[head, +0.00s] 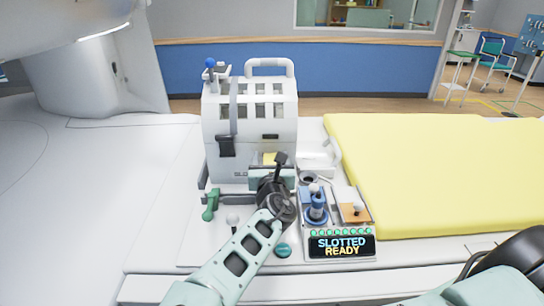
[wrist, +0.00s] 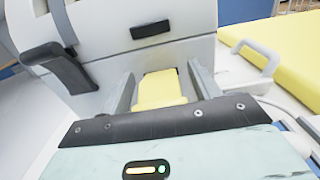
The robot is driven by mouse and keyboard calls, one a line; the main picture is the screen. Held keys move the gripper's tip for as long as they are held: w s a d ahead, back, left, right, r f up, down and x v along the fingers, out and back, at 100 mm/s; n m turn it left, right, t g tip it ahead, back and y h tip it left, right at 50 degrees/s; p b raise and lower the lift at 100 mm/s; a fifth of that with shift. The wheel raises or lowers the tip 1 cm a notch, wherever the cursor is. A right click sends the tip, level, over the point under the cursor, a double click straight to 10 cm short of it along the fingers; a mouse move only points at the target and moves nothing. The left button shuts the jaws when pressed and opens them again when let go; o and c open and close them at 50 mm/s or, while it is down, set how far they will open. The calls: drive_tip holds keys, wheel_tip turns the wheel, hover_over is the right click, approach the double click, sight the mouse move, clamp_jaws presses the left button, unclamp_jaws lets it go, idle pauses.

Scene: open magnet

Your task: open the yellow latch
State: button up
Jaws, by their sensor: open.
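The yellow latch (wrist: 160,90) is a small yellow block low on the front of the white and grey slotted unit. In the head view only a small part of the latch (head: 269,157) shows, above my gripper. My gripper (wrist: 163,84) is open, with one grey finger on each side of the latch. The fingers point at the unit's front face. I cannot tell whether either finger touches the latch. In the head view my wrist and the gripper body (head: 272,175) hide most of the unit's lower front.
The slotted unit (head: 250,110) has a top handle, a blue knob and a dark strap buckle (wrist: 55,62). A green lever (head: 210,205) stands at its lower left. Blue and orange fixtures and a "SLOTTED READY" display (head: 341,246) are at right, beside a yellow pad (head: 440,175).

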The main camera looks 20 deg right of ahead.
drive_tip(key=c, duration=1.3)
drive_tip(key=f+b, duration=0.1)
drive_tip(key=b, duration=0.3)
drive_tip(key=shift+t, duration=0.4)
drive_tip(key=b, duration=0.3)
drive_tip(key=shift+f+t+h, duration=0.15)
drive_tip(key=shift+t+h, duration=0.15)
drive_tip(key=shift+t, duration=0.1)
drive_tip(key=shift+d+f+t+b, duration=0.1)
drive_tip(key=shift+t+b, duration=0.2)
drive_tip(key=shift+b, duration=0.95)
drive_tip(key=shift+t+b, duration=0.4)
drive_tip(key=shift+b, duration=0.75)
drive_tip(key=shift+r, duration=0.3)
